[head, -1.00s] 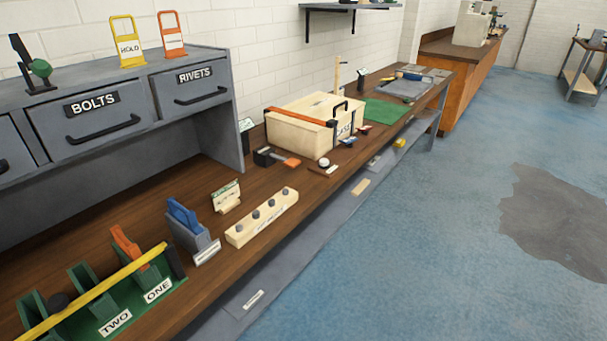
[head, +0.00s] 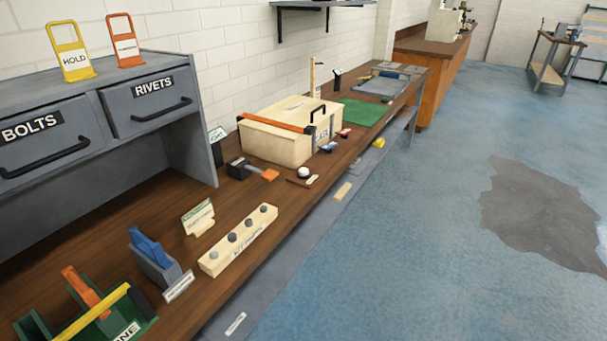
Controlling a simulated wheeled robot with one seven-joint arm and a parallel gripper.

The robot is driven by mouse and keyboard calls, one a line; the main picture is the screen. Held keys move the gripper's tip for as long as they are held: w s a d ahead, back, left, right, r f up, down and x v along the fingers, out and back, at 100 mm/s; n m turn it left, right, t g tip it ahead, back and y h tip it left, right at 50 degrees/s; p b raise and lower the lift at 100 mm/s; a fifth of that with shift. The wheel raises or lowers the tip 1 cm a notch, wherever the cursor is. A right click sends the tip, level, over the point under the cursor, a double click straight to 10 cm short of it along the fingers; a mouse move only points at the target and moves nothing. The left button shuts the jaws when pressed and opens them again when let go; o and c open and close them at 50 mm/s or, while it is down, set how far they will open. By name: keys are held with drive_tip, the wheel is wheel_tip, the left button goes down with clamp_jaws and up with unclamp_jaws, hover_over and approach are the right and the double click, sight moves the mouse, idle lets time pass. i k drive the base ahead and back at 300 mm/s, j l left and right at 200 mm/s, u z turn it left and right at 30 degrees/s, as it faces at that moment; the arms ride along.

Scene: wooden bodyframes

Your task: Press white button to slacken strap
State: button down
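A small white button (head: 304,172) with a dark base sits on the brown workbench (head: 205,265), in front of the case. The cream case (head: 275,147) is closed, and an orange strap (head: 272,124) runs across its top and side. The case has a dark handle. A dark block (head: 239,168) with an orange paddle (head: 269,174) lies left of the button; I cannot tell if it joins the strap. My gripper is not in view.
A cream block with several grey pegs (head: 238,240), a blue clamp-like tool (head: 150,248) and a green rack (head: 145,325) stand nearer on the bench. A green mat (head: 365,113) lies beyond the case. Open blue floor (head: 400,250) is at right.

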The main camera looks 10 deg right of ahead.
sight(302, 172)
drive_tip(key=i+l+u, duration=0.1)
drive_tip(key=i+l, duration=0.15)
drive_tip(key=i, duration=0.3)
drive_tip(key=i+l+u, duration=0.1)
drive_tip(key=i+l, duration=0.2)
drive_tip(key=i, duration=0.25)
drive_tip(key=i+l+u, duration=0.1)
drive_tip(key=i+l, duration=0.25)
drive_tip(key=i, duration=0.15)
